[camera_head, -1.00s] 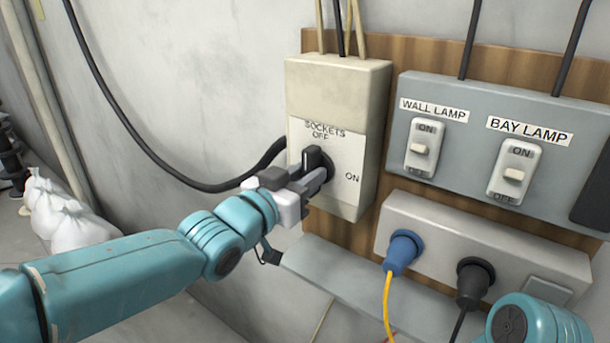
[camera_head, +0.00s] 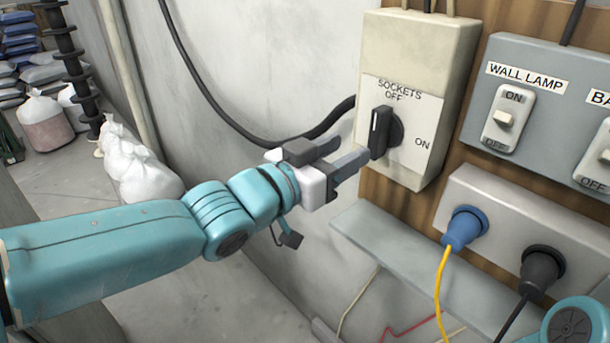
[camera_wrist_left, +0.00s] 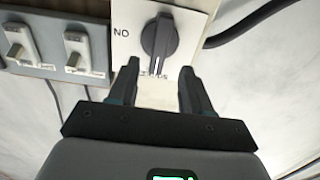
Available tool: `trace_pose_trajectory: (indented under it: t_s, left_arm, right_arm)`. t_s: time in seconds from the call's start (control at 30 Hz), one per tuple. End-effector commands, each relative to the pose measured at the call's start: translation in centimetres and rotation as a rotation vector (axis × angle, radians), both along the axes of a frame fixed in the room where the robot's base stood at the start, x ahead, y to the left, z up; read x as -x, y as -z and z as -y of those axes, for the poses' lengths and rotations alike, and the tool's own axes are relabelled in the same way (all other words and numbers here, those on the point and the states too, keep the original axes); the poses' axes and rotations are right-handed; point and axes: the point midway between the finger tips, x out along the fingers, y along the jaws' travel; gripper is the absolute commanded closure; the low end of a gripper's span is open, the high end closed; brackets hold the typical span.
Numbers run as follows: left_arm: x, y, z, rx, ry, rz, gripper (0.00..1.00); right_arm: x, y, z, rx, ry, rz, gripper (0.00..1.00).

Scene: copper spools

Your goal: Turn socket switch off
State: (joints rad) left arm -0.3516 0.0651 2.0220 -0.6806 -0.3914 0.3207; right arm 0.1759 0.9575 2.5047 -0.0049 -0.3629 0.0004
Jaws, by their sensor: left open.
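The sockets switch is a dark rotary knob (camera_head: 385,131) on a cream box (camera_head: 412,50) labelled SOCKETS, with OFF above the knob and ON to its lower right. The knob's white line stands upright and points towards OFF. My left gripper (camera_head: 350,152) is open and empty, just left of the knob and apart from it. In the left wrist view the knob (camera_wrist_left: 160,42) shows beyond the gap between the open fingers (camera_wrist_left: 159,78), with the label upside down and partly hidden. My right gripper is out of view.
A grey panel (camera_head: 545,60) with lamp switches is right of the box. Below, a socket strip (camera_head: 490,200) holds a blue plug (camera_head: 464,228) and a black plug (camera_head: 541,268), above a grey ledge (camera_head: 400,250). A black cable (camera_head: 215,115) hangs on the wall. White sacks (camera_head: 140,170) lie at left.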

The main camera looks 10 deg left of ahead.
Motion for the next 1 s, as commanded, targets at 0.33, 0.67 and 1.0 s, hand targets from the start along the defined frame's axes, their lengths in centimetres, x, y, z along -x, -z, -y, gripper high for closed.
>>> trace_pose_trajectory:
  t_s: [0.33,0.67,1.0]
  left_arm:
    - [5.9,-0.2,-4.4,0.001,-0.002,0.003,0.51]
    - [6.9,0.0,-5.0,0.001,0.0,0.0,0.51]
    - [4.1,5.2,-5.7,-0.023,-0.031,-0.121,0.51]
  right_arm:
    - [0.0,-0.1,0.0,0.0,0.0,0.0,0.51]
    - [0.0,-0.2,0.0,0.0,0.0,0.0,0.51]
    - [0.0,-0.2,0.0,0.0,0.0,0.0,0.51]
